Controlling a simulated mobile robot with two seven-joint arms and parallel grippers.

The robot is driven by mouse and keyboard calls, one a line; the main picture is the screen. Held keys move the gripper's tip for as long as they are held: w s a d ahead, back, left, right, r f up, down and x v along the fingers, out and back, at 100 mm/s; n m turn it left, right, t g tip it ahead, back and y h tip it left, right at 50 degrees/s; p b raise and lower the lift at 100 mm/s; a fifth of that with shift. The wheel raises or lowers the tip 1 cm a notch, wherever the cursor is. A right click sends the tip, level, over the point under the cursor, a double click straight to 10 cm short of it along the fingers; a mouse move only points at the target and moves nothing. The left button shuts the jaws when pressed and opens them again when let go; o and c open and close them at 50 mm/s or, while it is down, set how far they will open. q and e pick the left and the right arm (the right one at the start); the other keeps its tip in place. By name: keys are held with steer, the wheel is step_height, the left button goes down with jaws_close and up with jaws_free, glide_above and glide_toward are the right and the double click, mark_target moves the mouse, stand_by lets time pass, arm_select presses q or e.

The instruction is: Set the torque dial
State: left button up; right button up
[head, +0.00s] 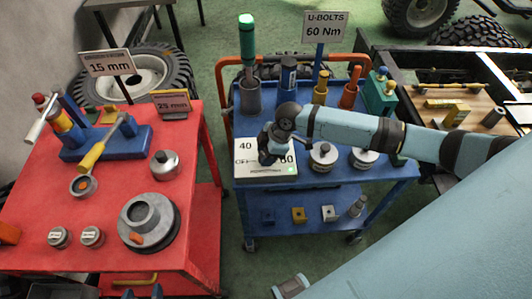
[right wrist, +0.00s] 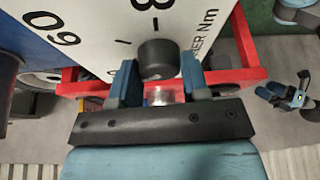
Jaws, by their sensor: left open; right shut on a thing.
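The white torque panel (head: 247,157) lies on the blue cart, with printed numbers 40 and 60 and a small green light showing. In the right wrist view the panel (right wrist: 90,22) shows 60, 80 and "Nm". My right gripper (head: 270,149) is at the panel and hides the dial in the head view. In the right wrist view its fingers are shut on the dark round dial (right wrist: 157,58). The dial's setting cannot be read. A sign (head: 326,27) reads "U-BOLTS 60 Nm". My left gripper (head: 142,292) is open at the bottom edge, partly cut off.
The blue cart (head: 300,200) also holds upright tools in cups and two round metal pieces (head: 322,155) beside the panel. A red cart (head: 30,190) on the left carries tools and metal parts. A wooden-topped bench (head: 470,105) stands at right. Green floor separates the carts.

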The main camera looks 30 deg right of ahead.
steer(key=shift+w+n+g, duration=0.1)
steer(key=shift+n+g, duration=0.3)
steer(key=shift+n, duration=0.6)
steer(key=n+g, duration=0.1)
steer(key=n, duration=0.1)
steer(key=shift+n, duration=0.3)
steer(key=n+g, duration=0.1)
steer(key=n, duration=0.2)
steer(key=shift+w+n+b, duration=0.1)
steer(key=shift+n+b, duration=0.2)
steer(key=shift+b, duration=0.1)
steer(key=shift+n+g+h+b, duration=0.4)
steer(key=shift+n+g, duration=0.3)
steer(key=shift+n, duration=1.1)
steer(key=o, duration=0.9)
